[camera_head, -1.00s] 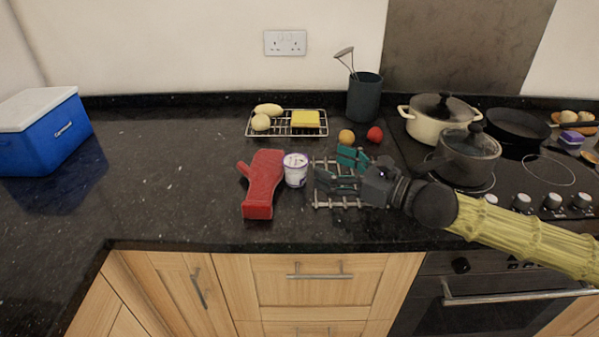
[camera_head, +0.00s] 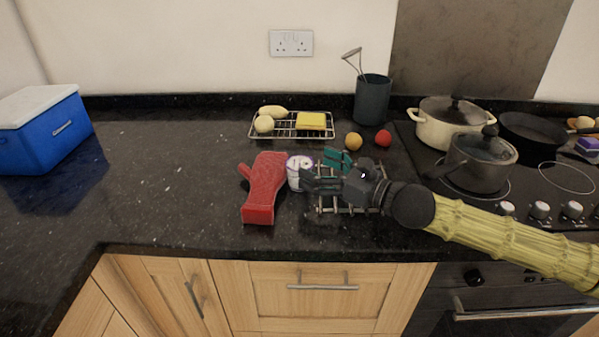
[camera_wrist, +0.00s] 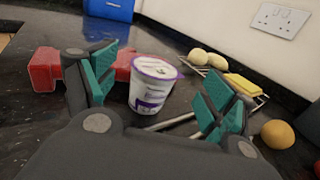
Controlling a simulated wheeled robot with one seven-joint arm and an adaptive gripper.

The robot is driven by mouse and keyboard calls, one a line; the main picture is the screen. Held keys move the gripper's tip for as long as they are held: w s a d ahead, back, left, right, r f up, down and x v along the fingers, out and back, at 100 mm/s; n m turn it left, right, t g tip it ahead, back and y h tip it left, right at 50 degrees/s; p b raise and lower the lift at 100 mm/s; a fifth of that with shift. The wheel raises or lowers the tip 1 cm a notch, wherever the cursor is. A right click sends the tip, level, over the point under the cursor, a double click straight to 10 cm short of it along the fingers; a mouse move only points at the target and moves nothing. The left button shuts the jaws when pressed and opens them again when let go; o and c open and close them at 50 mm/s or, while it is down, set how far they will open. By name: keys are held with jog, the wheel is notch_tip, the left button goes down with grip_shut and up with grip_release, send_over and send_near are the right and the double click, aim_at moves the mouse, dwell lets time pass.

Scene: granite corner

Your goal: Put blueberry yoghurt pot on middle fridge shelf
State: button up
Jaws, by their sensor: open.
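A white yoghurt pot with purple bands (camera_head: 298,172) stands upright on the dark counter, just right of a red oven mitt. In the wrist view the pot (camera_wrist: 151,86) shows between and slightly beyond the fingers. My gripper (camera_head: 320,172) is open, with teal pads, and comes in from the right. In the wrist view the gripper (camera_wrist: 155,90) holds nothing. In the head view its fingers partly overlap the pot; I cannot tell whether they touch it. No fridge shelf is in view.
The red mitt (camera_head: 263,188) lies close left of the pot. A wire rack (camera_head: 331,205) lies under my gripper. Another rack (camera_head: 284,133) holds food and a yellow sponge. A blue cool box (camera_head: 42,132) stands far left. The counter between box and mitt is clear.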

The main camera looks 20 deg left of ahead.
aim_at(299, 163)
jog(key=shift+f+p+x, duration=0.15)
jog(key=shift+p+x, duration=0.15)
jog(key=shift+x, duration=1)
jog(key=shift+f+p+x, duration=0.15)
jog(key=shift+p+x, duration=0.1)
jog(key=shift+x, duration=1.05)
jog(key=shift+s+a, duration=0.1)
jog(key=shift+s, duration=0.05)
jog(key=c, duration=1.3)
jog(key=shift+c, duration=0.3)
jog(key=shift+r, duration=0.15)
